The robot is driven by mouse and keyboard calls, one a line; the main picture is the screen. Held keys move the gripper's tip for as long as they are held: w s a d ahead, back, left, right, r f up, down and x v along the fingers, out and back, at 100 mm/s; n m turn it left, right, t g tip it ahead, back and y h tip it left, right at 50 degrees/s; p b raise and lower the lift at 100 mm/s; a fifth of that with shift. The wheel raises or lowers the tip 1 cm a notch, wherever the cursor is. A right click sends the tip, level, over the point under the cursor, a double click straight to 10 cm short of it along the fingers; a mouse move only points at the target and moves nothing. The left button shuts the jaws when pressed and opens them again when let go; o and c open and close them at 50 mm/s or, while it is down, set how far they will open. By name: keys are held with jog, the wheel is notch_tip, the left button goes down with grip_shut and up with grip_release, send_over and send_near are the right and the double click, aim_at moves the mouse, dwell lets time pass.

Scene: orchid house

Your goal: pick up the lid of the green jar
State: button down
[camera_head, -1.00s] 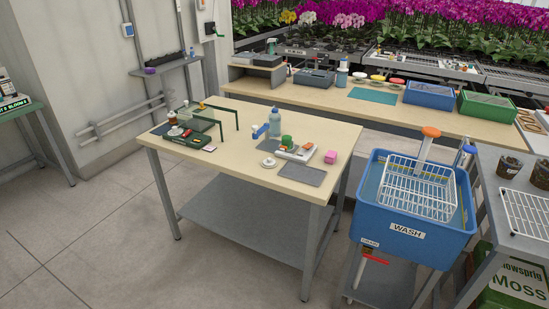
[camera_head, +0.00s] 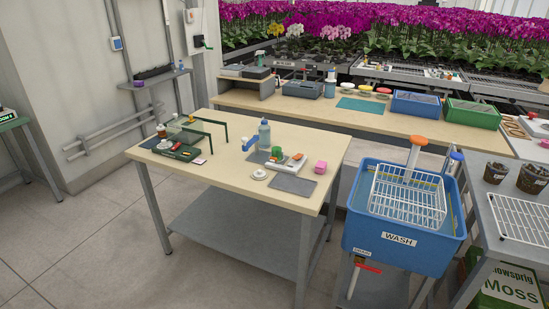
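A small green cylindrical object (camera_head: 277,154), likely the green jar, stands on the light wooden table (camera_head: 226,185) near its middle right, at the white tray. At this size I cannot tell whether a lid sits on it. A round white disc with a raised middle (camera_head: 260,174) lies on the table just in front and to the left; I cannot tell whether it is a lid or a dish. My gripper is not in view.
A pale blue bottle (camera_head: 264,135) stands behind the green object. A green frame (camera_head: 206,133) stands at the table's left. A blue wash tub (camera_head: 398,238) is right of the table.

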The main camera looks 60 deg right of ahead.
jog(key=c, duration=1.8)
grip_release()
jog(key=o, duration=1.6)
